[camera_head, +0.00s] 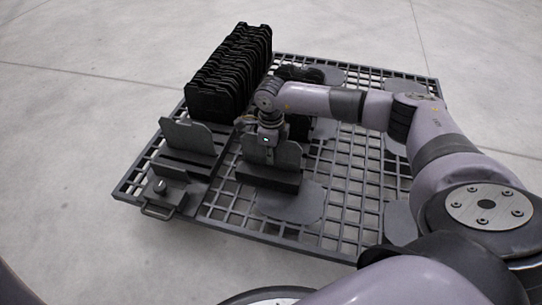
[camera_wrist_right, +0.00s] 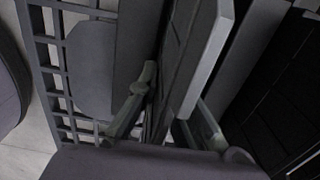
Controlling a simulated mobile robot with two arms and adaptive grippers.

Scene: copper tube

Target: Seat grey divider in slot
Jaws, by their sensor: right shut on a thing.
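A grey divider plate (camera_head: 290,155) stands roughly upright at a dark block (camera_head: 268,179) on the grid platform in the head view. My right gripper (camera_head: 264,151) comes down from above and is shut on this divider. In the right wrist view the divider (camera_wrist_right: 205,62) runs between the two fingers of my right gripper (camera_wrist_right: 172,108). The divider's lower edge meets the block in the head view; how deep it sits in a slot cannot be told. A second grey plate (camera_head: 190,138) stands in another dark block to the left. My left gripper is not in view.
A long row of black ribbed plates (camera_head: 230,72) stands behind, close to my right wrist. A small grey fixture with a knob (camera_head: 165,192) sits at the platform's left front corner. The grid platform (camera_head: 345,195) has bare room on the right.

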